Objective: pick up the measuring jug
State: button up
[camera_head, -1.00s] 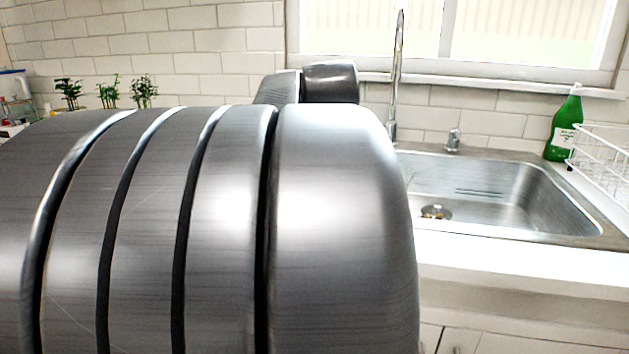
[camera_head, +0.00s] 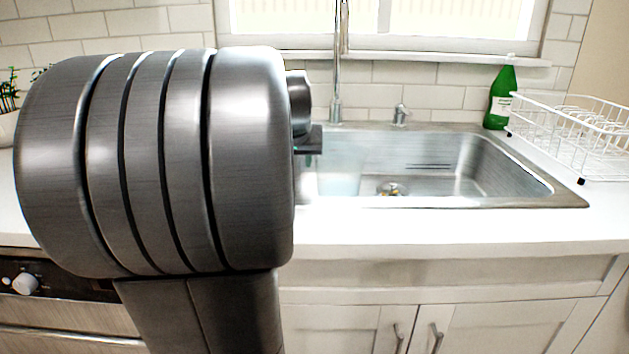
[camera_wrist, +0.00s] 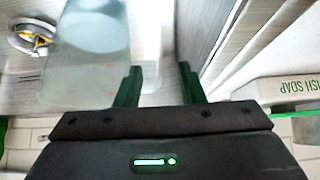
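The measuring jug looks like a clear, pale bluish vessel. In the head view the jug (camera_head: 342,181) shows faintly in the left part of the sink, partly hidden by my arm. In the wrist view the jug (camera_wrist: 88,65) is blurred and lies at upper left, just beside and beyond the left finger. My gripper (camera_wrist: 160,75) has its two dark green fingers apart, with nothing clearly held between them. In the head view my gripper (camera_head: 308,140) is mostly hidden behind my arm, above the sink's left side.
The metal sink (camera_head: 470,180) has a drain (camera_head: 392,188) and a tall faucet (camera_head: 337,80) behind it. A green soap bottle (camera_head: 502,97) and a white dish rack (camera_head: 570,135) stand to the right. The front counter strip (camera_head: 420,230) is clear.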

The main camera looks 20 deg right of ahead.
aim_at(298, 170)
jog(key=b+x, duration=0.2)
jog(key=x, duration=0.3)
jog(key=shift+r, duration=0.1)
grip_shut()
